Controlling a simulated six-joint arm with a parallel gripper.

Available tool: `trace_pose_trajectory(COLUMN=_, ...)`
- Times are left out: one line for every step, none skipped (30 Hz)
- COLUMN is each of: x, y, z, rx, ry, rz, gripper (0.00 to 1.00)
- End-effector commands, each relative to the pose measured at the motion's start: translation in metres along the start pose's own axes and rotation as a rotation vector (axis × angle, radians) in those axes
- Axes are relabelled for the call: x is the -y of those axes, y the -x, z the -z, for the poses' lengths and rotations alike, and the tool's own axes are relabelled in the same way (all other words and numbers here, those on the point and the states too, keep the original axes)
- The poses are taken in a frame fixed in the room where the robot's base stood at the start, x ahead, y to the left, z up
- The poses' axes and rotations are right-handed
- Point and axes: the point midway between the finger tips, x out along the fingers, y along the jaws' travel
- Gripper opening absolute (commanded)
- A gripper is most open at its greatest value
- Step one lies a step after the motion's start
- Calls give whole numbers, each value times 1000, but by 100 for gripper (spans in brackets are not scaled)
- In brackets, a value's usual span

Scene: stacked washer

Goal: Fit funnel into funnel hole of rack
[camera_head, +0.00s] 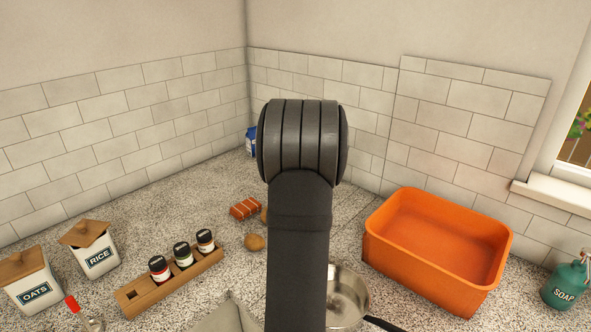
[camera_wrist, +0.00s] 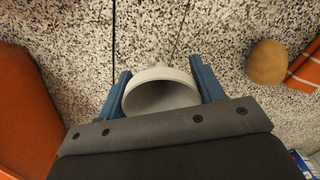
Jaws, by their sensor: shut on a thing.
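My gripper (camera_wrist: 160,68) shows in the wrist view, its two blue fingers shut on a pale grey-white round funnel (camera_wrist: 160,76). The funnel's wide rim and dark hollow face the camera; its spout is hidden. The speckled counter lies beyond it. In the head view my arm hides the gripper and the funnel. A wooden rack (camera_head: 198,276) lies on the counter left of my arm. It holds three dark-lidded jars (camera_head: 182,254) in a row, and a dark opening shows at its near left end. The rack is not in the wrist view.
An orange tub (camera_head: 420,275) stands right of my arm, with a soap bottle (camera_head: 567,283) beyond. A metal pan (camera_head: 346,300) sits beside my arm. OATS (camera_head: 34,288) and RICE (camera_head: 98,255) canisters stand left. A potato (camera_head: 255,243) and an orange packet (camera_head: 245,208) lie behind the rack.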

Motion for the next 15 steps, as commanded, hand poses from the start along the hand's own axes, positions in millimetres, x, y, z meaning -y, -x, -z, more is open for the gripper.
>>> trace_pose_trajectory(x=6, y=2, z=-2, rx=-1, ry=3, rz=0, gripper=51)
trace_pose_trajectory(x=10, y=4, z=-4, rx=-2, ry=4, rz=0, gripper=51)
trace_pose_trajectory(x=18, y=7, z=-7, rx=-3, ry=6, rz=1, gripper=51)
trace_pose_trajectory(x=25, y=10, z=-10, rx=-4, ry=8, rz=1, gripper=51)
trace_pose_trajectory(x=33, y=13, z=-14, rx=-4, ry=8, rz=1, gripper=51)
trace_pose_trajectory(x=46, y=17, z=-20, rx=-4, ry=10, rz=1, gripper=51)
trace_pose_trajectory(x=56, y=22, z=-26, rx=-4, ry=11, rz=1, gripper=51)
trace_pose_trajectory(x=68, y=26, z=-32, rx=-4, ry=12, rz=1, gripper=51)
trace_pose_trajectory(x=83, y=32, z=-42, rx=-4, ry=13, rz=1, gripper=51)
trace_pose_trajectory(x=95, y=36, z=-50, rx=-5, ry=14, rz=2, gripper=51)
trace_pose_trajectory(x=106, y=40, z=-58, rx=-4, ry=14, rz=2, gripper=51)
trace_pose_trajectory(x=120, y=47, z=-69, rx=-4, ry=14, rz=2, gripper=51)
trace_pose_trajectory(x=130, y=51, z=-77, rx=-4, ry=14, rz=1, gripper=51)
trace_pose_trajectory(x=140, y=54, z=-86, rx=-4, ry=13, rz=2, gripper=51)
trace_pose_trajectory(x=152, y=60, z=-97, rx=-4, ry=13, rz=2, gripper=51)
